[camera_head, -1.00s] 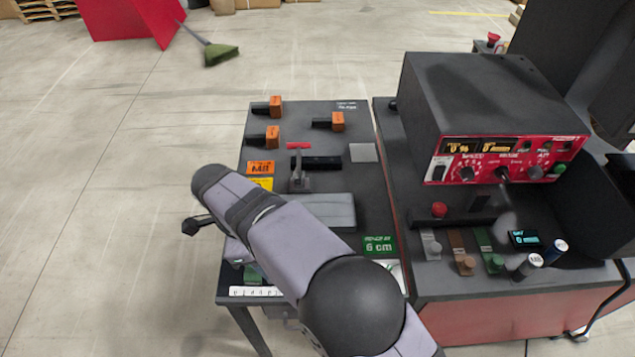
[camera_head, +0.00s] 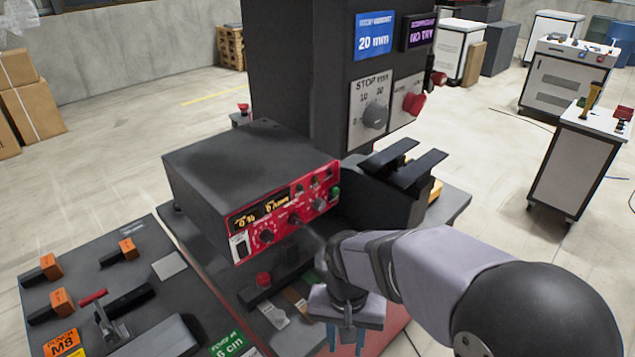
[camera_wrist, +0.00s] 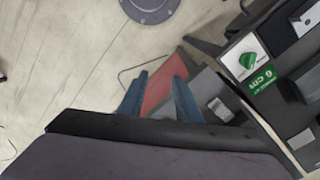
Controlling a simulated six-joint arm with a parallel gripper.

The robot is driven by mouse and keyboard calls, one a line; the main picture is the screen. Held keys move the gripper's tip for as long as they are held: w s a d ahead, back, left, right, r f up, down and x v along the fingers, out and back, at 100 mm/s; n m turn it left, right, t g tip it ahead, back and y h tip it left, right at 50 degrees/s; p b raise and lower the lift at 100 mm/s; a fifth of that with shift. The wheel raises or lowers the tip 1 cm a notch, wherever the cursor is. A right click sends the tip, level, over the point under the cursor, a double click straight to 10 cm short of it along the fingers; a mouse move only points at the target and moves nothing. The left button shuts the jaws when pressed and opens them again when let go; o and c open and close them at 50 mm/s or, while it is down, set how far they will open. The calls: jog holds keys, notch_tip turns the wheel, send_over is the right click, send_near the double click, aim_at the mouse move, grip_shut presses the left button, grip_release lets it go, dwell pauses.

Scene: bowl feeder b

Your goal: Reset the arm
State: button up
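My arm reaches in from the lower right of the head view, and my gripper (camera_head: 346,340) hangs at the bottom centre with its blue fingers pointing down. In the wrist view my gripper (camera_wrist: 158,92) has its two fingers spread apart with nothing between them. It is by the front edge of the dark bench (camera_head: 460,198), near the grey, brown and green tabs. The bench's red side (camera_wrist: 158,90) shows between and beyond the fingers. The fingertips are cut off at the bottom of the head view.
A red-fronted control box (camera_head: 285,212) stands on the bench, before a black column with a stop knob (camera_head: 375,115). A black forked fixture (camera_head: 400,175) is right of it. A lower station (camera_head: 85,275) with orange-ended blocks is at left. White cabinets (camera_head: 572,165) stand far right.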

jog(key=s+d+f+n, duration=0.1)
jog(key=s+d+n, duration=0.1)
jog(key=s+d, duration=0.5)
jog(key=d, duration=0.3)
jog(key=shift+f, duration=0.35)
jog(key=shift+d, duration=0.1)
grip_shut()
jog(key=w+a+m+g+y, duration=0.3)
jog(key=w+a+m, duration=0.1)
jog(key=a, duration=1.1)
jog(key=w+a+f+m+g+y, duration=0.1)
jog(key=w+a+m+g+y, duration=0.2)
jog(key=a, duration=1.1)
jog(key=shift+w+a+f+m+y, duration=0.2)
jog(key=shift+w+a+m+y, duration=0.3)
jog(key=shift+m, duration=0.4)
